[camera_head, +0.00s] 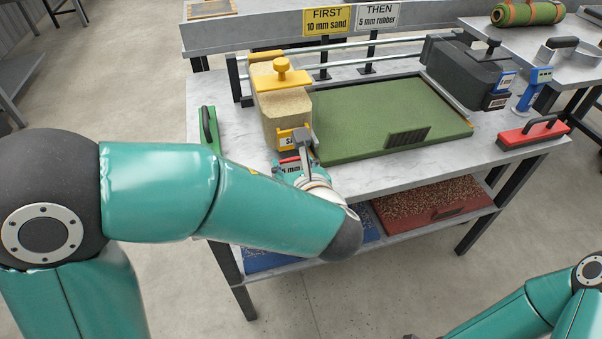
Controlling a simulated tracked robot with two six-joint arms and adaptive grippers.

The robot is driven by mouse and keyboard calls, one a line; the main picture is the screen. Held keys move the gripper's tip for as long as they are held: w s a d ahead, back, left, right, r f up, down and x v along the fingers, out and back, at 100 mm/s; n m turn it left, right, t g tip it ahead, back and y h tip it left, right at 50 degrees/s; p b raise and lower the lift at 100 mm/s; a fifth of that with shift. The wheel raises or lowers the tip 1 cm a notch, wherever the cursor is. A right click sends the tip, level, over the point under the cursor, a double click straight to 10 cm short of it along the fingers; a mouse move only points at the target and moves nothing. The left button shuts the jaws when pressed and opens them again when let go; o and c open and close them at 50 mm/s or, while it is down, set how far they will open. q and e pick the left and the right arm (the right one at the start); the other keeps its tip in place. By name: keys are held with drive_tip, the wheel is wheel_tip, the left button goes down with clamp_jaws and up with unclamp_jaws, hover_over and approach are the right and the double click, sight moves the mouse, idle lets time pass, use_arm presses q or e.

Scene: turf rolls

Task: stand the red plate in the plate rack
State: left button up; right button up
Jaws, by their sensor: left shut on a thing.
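No red plate and no plate rack show in this view. My arm and wrist hide part of the grip. My right arm shows at the lower right, but its gripper is outside the view.
A black box (470,72) stands at the panel's right end. A red-based hand tool (533,133) and a green one (208,128) lie at the bench ends. Signs reading FIRST 10 mm sand (327,20) and THEN 5 mm rubber (376,18) stand behind. A red-speckled tray (432,202) is below.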

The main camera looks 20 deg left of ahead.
use_arm(q)
drive_tip(key=shift+f, duration=0.75)
drive_tip(key=o, duration=0.7)
drive_tip(key=shift+f, duration=0.1)
drive_tip(key=o, duration=0.5)
drive_tip(key=shift+c, duration=0.2)
